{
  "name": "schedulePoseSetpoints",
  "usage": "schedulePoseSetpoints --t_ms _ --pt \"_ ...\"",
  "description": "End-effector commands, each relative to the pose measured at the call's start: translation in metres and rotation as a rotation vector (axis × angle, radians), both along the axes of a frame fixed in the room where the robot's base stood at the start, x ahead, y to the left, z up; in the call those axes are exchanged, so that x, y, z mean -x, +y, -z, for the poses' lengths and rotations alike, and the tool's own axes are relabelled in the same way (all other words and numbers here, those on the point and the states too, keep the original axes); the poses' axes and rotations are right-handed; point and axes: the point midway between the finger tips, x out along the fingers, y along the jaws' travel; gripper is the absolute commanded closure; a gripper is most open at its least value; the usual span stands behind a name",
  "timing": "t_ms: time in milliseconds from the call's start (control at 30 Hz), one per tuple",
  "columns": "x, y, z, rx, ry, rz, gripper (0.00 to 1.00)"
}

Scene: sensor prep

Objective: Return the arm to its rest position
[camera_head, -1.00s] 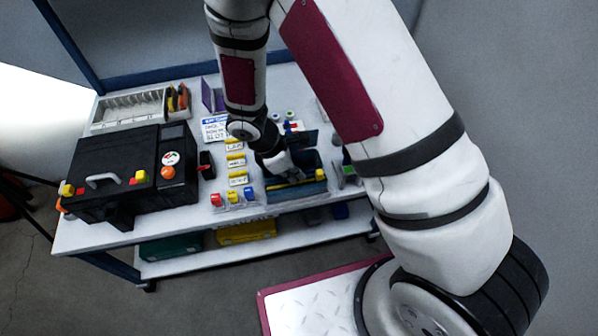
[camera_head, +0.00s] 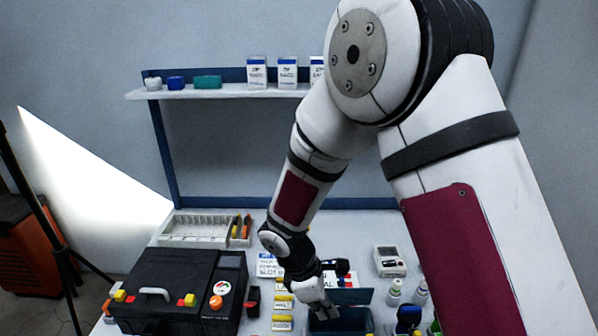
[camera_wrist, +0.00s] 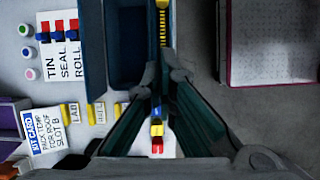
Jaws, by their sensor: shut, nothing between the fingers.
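My gripper (camera_head: 322,308) is at the end of my bent arm, low over the bench and close to a dark blue open bin (camera_head: 352,322). In the wrist view my gripper's fingers (camera_wrist: 160,82) come together with nothing held between them. The bin (camera_wrist: 127,45) lies just beyond and left of the fingertips there. In the head view the fingertips are partly hidden against the bin, and I cannot tell how high above it they are.
A black case (camera_head: 178,285) stands on the bench's left, with a grey divided tray (camera_head: 194,229) behind it. A shelf with white boxes (camera_head: 287,72) is above.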

Motion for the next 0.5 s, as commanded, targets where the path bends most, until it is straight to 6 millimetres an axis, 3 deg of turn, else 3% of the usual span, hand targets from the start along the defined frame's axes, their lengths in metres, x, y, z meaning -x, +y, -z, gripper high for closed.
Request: schedulePoseSetpoints --t_ms 267,500 --pt "0.013 -0.038 -0.107 -0.057 -0.151 0.282 1.0" --pt "0.052 -0.076 -0.197 -0.138 -0.287 0.583 1.0"
